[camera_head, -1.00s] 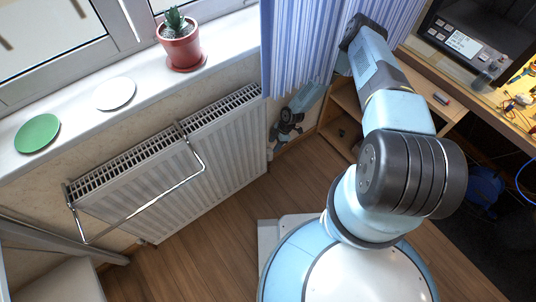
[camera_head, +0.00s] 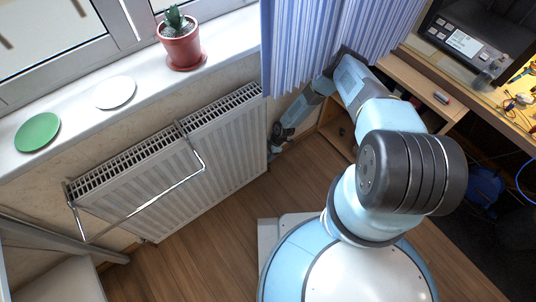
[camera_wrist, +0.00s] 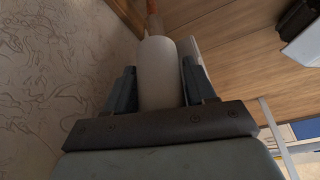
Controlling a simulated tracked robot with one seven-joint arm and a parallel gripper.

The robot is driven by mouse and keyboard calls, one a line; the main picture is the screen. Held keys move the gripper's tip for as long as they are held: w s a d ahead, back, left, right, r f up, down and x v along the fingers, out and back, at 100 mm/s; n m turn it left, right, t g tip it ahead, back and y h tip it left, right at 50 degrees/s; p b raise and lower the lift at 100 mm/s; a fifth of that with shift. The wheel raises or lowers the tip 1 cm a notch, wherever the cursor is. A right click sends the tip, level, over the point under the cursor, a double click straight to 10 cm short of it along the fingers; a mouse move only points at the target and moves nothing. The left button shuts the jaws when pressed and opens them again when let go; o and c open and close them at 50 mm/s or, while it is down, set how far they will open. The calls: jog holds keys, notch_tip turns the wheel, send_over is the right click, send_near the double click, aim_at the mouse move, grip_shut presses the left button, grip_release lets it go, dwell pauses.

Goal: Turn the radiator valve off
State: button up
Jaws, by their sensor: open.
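The white, rounded radiator valve knob (camera_wrist: 158,75) shows in the middle of the wrist view, with an orange-brown piece beyond it. My gripper (camera_wrist: 158,85) is open, with one dark finger on each side of the knob. I cannot tell whether the fingers touch it. In the head view my gripper (camera_head: 274,141) is low by the wall at the right end of the white radiator (camera_head: 165,160). There the gripper and arm mostly hide the valve.
A chrome rail (camera_head: 150,207) stands out from the radiator's front. A blue curtain (camera_head: 300,45) hangs just above my arm. A wooden desk (camera_head: 420,85) is to the right. The sill holds a potted cactus (camera_head: 180,42), a white plate (camera_head: 115,92) and a green plate (camera_head: 37,132).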

jog(key=shift+c, duration=0.4)
jog(key=c, duration=0.6)
jog(key=shift+n+g+h, duration=0.5)
jog(key=shift+n+g, duration=0.2)
jog(key=shift+n, duration=1.6)
jog(key=o, duration=0.7)
jog(key=v, duration=1.3)
jog(key=shift+w+d+r, duration=0.15)
jog(key=shift+r, duration=0.1)
